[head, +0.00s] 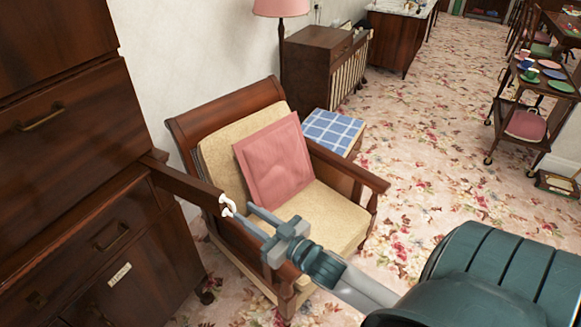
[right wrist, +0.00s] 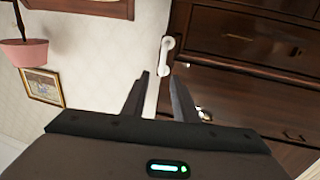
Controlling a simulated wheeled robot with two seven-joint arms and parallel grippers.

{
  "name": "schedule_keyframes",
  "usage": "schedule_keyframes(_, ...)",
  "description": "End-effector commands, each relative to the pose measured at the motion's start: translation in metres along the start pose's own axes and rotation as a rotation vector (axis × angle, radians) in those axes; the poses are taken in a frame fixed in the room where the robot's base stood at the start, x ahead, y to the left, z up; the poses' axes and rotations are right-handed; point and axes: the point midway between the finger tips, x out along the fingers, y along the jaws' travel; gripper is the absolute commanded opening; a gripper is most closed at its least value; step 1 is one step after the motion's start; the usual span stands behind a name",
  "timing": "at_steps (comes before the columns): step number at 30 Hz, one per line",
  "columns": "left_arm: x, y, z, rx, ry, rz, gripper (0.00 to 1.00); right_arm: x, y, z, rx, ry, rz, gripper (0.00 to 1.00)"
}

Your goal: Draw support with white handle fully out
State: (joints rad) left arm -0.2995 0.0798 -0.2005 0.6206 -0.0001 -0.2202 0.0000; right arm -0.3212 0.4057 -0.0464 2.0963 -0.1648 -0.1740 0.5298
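The support (head: 185,187) is a dark wooden bar that sticks out of the cabinet (head: 75,120) toward the armchair. Its white handle (head: 228,205) is on the outer end. The handle also shows in the right wrist view (right wrist: 166,56), just beyond the fingertips. My right gripper (head: 239,209) is at the handle in the head view, with one fingertip overlapping it. In the right wrist view my right gripper (right wrist: 160,78) has its fingers apart, with nothing clearly held between them. Whether a finger touches the handle cannot be told. My left gripper is out of view.
An armchair (head: 335,222) with a pink cushion (head: 273,160) stands close by the support. A checked stool (head: 333,130) and a wooden cabinet (head: 318,62) are behind it. A tea trolley (head: 520,115) is at the right. Flowered carpet (head: 425,130) lies free between.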

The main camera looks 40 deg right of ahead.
Motion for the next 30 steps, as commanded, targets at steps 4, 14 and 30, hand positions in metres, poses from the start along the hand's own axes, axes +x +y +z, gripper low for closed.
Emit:
schedule_keyframes(4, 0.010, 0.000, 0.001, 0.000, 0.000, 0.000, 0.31, -0.026, 0.000, 0.004, 0.000, -0.002, 0.000, 0.27)
schedule_keyframes(14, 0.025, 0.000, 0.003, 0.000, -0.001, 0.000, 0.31, -0.079, 0.001, 0.003, 0.001, -0.001, 0.002, 0.27)
schedule_keyframes(30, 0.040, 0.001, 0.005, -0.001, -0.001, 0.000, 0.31, -0.137, 0.002, 0.001, 0.000, 0.000, 0.003, 0.27)
